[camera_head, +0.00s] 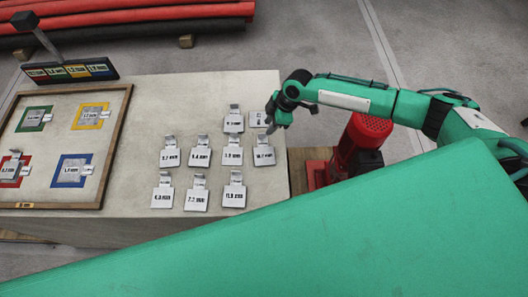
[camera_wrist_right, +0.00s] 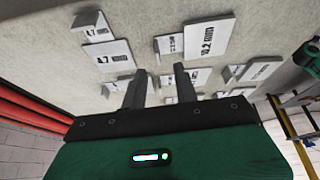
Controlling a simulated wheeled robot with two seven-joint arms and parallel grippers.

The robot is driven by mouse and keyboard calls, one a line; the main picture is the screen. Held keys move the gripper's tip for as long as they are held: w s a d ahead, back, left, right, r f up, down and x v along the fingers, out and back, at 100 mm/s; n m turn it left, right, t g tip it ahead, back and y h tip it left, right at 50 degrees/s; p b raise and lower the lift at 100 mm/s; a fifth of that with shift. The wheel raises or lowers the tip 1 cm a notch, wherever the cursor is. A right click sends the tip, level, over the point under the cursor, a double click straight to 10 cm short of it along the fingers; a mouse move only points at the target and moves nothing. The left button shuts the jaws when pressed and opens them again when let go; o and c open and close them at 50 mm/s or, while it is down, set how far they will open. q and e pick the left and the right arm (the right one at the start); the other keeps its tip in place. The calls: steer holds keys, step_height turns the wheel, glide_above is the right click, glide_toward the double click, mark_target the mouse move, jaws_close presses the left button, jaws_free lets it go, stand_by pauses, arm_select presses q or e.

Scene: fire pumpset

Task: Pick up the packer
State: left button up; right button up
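Several grey packers with white labels lie on the pale table, one of them a packer (camera_head: 233,124) in the back row. Another packer (camera_head: 257,119) lies at the back right, partly hidden by my right gripper (camera_head: 272,122). My right gripper is over the table's right edge, close to that packer. In the right wrist view its two fingers (camera_wrist_right: 160,88) stand apart with nothing gripped between them. A packer marked 4.7 (camera_wrist_right: 110,56) and one marked 10.2 (camera_wrist_right: 209,40) show beyond the fingers. My left gripper is not in view.
A wooden-framed board (camera_head: 62,128) with coloured squares, some bearing packers, lies at the left. A small sign (camera_head: 70,70) on the board's far side has coloured panels. A red motor-like unit (camera_head: 360,145) stands right of the table. Red and black pipes (camera_head: 130,18) lie behind.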

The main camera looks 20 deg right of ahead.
mark_target(262, 134)
steer(key=shift+w+a+f+p, duration=0.1)
steer(key=shift+a+f+p, duration=0.2)
steer(key=shift+f, duration=0.1)
steer(key=p+x, duration=0.1)
steer(key=x, duration=0.2)
steer(key=shift+w+f, duration=0.1)
steer(key=shift+f, duration=0.05)
steer(key=shift+a+f, duration=0.2)
steer(key=shift+f, duration=0.35)
jaws_close()
